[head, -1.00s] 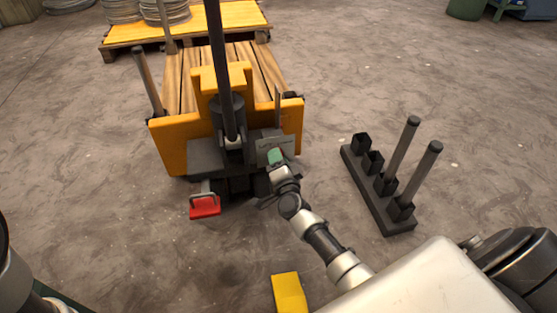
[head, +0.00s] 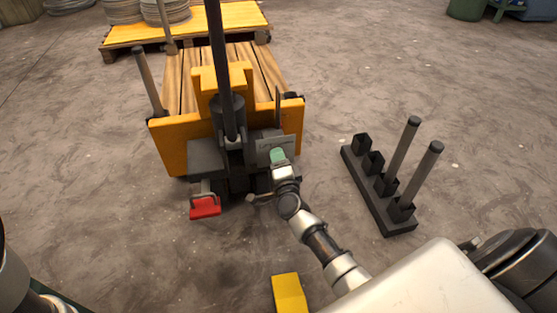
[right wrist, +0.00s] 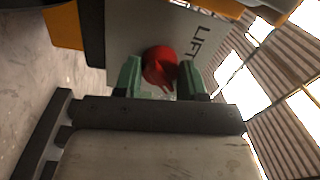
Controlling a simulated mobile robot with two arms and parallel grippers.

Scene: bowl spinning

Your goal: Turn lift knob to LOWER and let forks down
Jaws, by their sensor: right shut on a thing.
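The lift knob (right wrist: 160,68) is red and round with a pointer, on a grey plate (right wrist: 207,62) marked LIFT in the right wrist view. My right gripper (right wrist: 157,80) has its green fingers on both sides of the knob and is shut on it. In the head view the right gripper (head: 278,156) is at the plate on the front of the yellow pallet truck (head: 173,147), and hides the knob. The forks are hidden under the wooden load (head: 182,85). My left gripper is not in view.
A red pedal (head: 205,208) sits low at the truck's front left. A dark tiller bar (head: 221,70) rises from its middle. A black rack (head: 372,190) with two upright posts stands on the floor to the right. A yellow block (head: 289,293) is near the bottom edge.

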